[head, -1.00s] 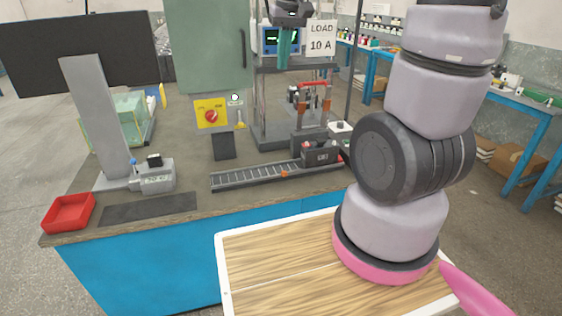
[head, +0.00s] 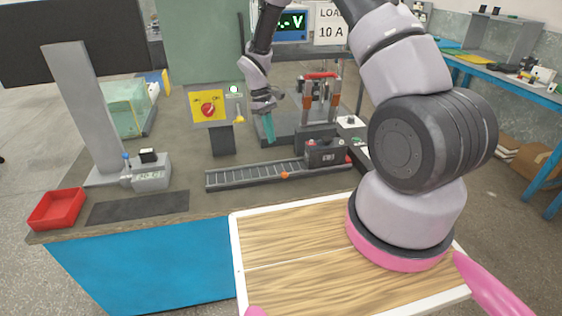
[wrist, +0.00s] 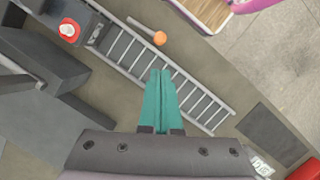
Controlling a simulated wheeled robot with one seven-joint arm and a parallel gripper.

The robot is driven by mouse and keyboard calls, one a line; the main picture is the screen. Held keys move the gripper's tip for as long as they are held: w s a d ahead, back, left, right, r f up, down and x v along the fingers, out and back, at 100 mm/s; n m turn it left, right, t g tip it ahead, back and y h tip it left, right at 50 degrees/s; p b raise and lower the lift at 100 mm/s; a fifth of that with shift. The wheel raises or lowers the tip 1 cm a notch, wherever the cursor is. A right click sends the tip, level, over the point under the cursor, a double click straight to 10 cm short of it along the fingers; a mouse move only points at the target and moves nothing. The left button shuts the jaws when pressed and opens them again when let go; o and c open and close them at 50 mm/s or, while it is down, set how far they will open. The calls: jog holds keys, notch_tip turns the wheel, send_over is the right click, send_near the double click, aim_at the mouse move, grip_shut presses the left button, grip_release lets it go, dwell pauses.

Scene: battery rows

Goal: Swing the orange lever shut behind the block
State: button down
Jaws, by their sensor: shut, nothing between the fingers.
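The orange lever (head: 284,176) shows as a small orange knob at the front edge of the roller track (head: 240,176). In the wrist view its knob (wrist: 160,38) sits on a short grey rod beside the track's near rail, apart from my fingers. The block (head: 326,152) is a dark grey box on the right end of the track. Part of it, with a red and white top piece, shows in the wrist view (wrist: 68,30). My gripper (head: 271,140) has teal fingers pressed together and empty. It hangs above and behind the track, left of the block.
A stand with orange-and-grey clamps (head: 320,95) rises behind the block. A yellow panel with a red knob (head: 208,109) stands behind the track's left part. A grey scale (head: 150,172) and a red tray (head: 57,209) are at left. The bench between scale and track is clear.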

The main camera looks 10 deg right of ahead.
notch_tip(320, 180, down, 2)
jog(key=shift+w, duration=0.15)
jog(key=shift+d, duration=0.1)
jog(key=x, duration=1)
jog(key=shift+s+n, duration=0.25)
jog(key=shift+n, duration=0.05)
jog(key=shift+s+n, duration=0.2)
jog(key=shift+n, duration=0.1)
